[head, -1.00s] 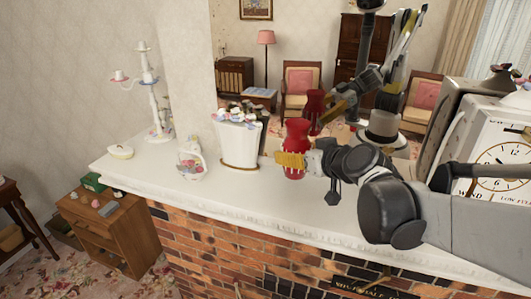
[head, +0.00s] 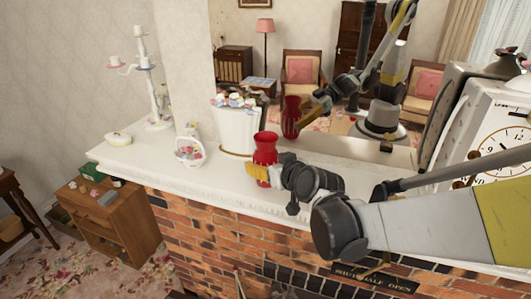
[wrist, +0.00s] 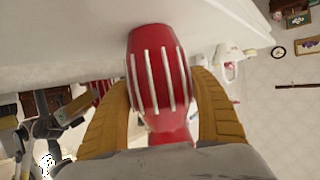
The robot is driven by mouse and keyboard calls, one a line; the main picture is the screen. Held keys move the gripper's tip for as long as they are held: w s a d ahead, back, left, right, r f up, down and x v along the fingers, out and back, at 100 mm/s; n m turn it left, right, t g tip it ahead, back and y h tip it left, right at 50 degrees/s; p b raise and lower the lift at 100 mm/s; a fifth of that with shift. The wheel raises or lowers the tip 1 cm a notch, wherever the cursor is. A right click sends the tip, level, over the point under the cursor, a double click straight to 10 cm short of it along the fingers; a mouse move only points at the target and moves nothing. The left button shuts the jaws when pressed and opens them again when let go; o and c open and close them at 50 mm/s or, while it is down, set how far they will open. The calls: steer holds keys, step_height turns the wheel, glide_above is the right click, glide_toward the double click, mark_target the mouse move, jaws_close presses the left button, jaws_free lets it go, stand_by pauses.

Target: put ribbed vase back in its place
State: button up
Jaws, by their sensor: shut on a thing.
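The ribbed vase is red with white vertical ribs and shows in the head view (head: 265,148) and in the wrist view (wrist: 158,75). My gripper (head: 259,172) is shut on it, with a yellow finger on each side of its body in the wrist view (wrist: 160,100). The vase is upright over the white mantel shelf (head: 222,182), in front of the right edge of a white planter. Its base is at or just above the shelf; I cannot tell whether it touches. The second red vase behind looks like a mirror reflection.
The white planter with flowers (head: 238,130) stands close behind and left of the vase. A floral basket (head: 189,151), a lidded dish (head: 118,139) and a white candle holder (head: 153,90) stand farther left. A large clock (head: 500,150) stands at right. Shelf right of the vase looks clear.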

steer(key=shift+f, duration=0.1)
steer(key=o, duration=1.4)
steer(key=shift+s+d+r, duration=0.15)
steer(key=shift+s+r, duration=0.05)
steer(key=shift+r, duration=0.05)
steer(key=p+v, duration=0.2)
steer(key=v, duration=0.9)
steer(key=s+d+f+m+g+h, duration=0.1)
steer(key=s+d+h, duration=0.1)
steer(key=s+d, duration=0.2)
steer(key=s+d+f+m+g+h, duration=0.2)
steer(key=s+d, duration=0.3)
steer(key=s, duration=0.2)
steer(key=s+d+f+m+g+h, duration=0.1)
steer(key=s+d+f+m+g, duration=0.1)
steer(key=s+d, duration=0.2)
steer(key=shift+s+d+f+h, duration=0.1)
steer(key=shift+s+d+h, duration=0.1)
steer(key=shift+s, duration=0.45)
steer(key=shift+s+d+f+h, duration=0.1)
steer(key=shift+s+d+h, duration=0.1)
steer(key=shift+s, duration=0.45)
